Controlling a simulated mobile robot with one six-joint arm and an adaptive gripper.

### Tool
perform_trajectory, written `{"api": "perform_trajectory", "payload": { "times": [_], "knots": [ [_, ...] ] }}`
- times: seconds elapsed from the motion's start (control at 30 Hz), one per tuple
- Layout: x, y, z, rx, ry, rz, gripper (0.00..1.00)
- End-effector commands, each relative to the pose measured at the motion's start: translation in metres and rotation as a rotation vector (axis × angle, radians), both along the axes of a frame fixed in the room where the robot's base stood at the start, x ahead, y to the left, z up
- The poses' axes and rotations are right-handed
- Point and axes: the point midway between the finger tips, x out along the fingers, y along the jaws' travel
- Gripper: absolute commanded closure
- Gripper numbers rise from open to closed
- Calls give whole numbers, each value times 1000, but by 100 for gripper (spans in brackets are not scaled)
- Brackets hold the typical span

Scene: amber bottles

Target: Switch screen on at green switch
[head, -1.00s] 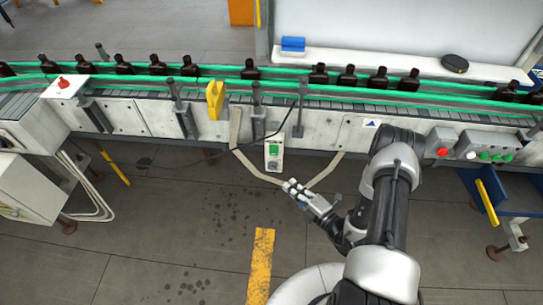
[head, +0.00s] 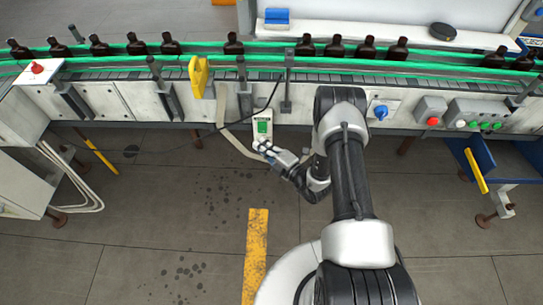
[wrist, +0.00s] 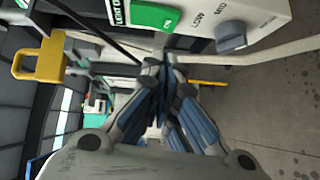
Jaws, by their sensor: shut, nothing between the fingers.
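The green switch (head: 263,127) is a bright rocker on a pale box hanging at the front of the conveyor. It also shows in the wrist view, marked ON, at the top (wrist: 156,17). A grey knob (wrist: 231,37) sits on the same box beside it. My gripper (head: 262,148) is shut and empty, just below the green switch in the head view, over the box's lower part. In the wrist view its fingertips (wrist: 164,62) are together, below the green switch in the picture. Whether they touch the box cannot be told.
The conveyor (head: 120,100) carries several amber bottles (head: 137,45). A yellow bracket (head: 199,76) stands left of the box. A blue knob (head: 381,112) and a red button (head: 433,121) are to the right. A dark cable runs past the box. The floor in front is clear.

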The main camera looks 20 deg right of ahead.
Motion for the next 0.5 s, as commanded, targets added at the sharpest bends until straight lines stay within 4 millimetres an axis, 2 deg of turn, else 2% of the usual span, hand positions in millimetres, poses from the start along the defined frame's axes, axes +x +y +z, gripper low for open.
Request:
{"api": "perform_trajectory", "payload": {
  "times": [0.03,0.2,0.5],
  "knots": [
    [9,-5,-2,-2,-4,-4,100],
    [23,-10,-4,0,-2,-3,100],
    [27,-12,-3,0,0,-3,100]
  ]
}}
